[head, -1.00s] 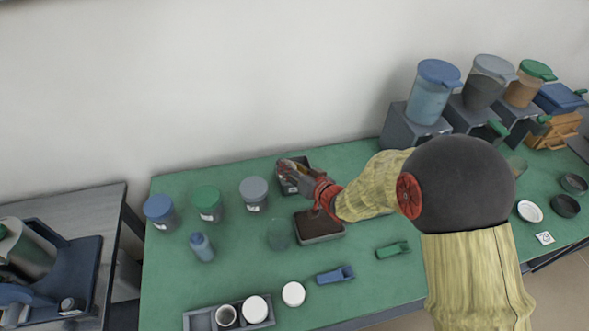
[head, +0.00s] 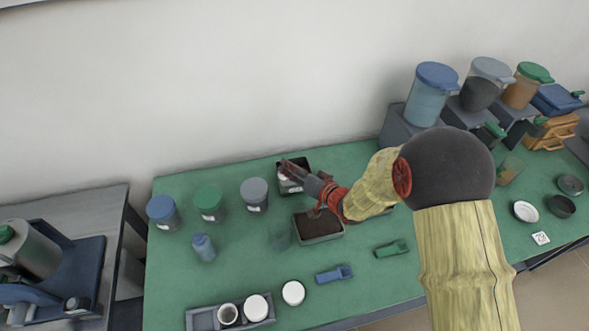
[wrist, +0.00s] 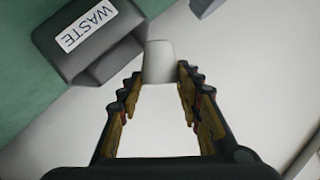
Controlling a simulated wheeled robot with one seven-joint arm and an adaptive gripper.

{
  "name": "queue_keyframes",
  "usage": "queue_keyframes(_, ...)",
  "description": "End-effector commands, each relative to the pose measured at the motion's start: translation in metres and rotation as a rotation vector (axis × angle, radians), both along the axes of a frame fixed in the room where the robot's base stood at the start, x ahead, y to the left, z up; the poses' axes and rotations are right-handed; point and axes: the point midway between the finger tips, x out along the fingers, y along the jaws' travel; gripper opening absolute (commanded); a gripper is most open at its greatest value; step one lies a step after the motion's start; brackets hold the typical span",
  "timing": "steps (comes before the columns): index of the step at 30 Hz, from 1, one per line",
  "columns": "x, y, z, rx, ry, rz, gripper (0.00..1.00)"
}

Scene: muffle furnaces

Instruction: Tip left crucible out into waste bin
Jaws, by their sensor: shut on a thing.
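My gripper (head: 292,170) is at the dark waste bin (head: 305,163) near the back of the green table. In the wrist view its fingers (wrist: 160,88) are closed around a pale crucible (wrist: 158,62), seen just beyond the fingertips. The waste bin (wrist: 103,69), with its "WASTE" label, is beside the crucible at upper left and appears turned relative to my gripper. In the head view a white patch, likely the crucible (head: 287,187), shows beneath the gripper at the bin. The fingers partly hide it, and I cannot see its contents.
A tray of dark brown material (head: 319,225) lies just in front of the bin. Lidded jars (head: 209,204) stand to the left. A grey holder (head: 203,320) at front left bears a cup (head: 228,314) and a white disc (head: 256,307). Blue (head: 334,275) and green (head: 391,249) small items lie in front.

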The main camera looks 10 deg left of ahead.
Motion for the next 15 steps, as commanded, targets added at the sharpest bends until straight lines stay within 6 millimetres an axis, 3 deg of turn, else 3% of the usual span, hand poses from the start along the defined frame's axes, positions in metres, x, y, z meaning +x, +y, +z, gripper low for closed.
queue_keyframes(15,0.0020,-0.0025,-0.0017,0.100,0.073,-0.002,0.09)
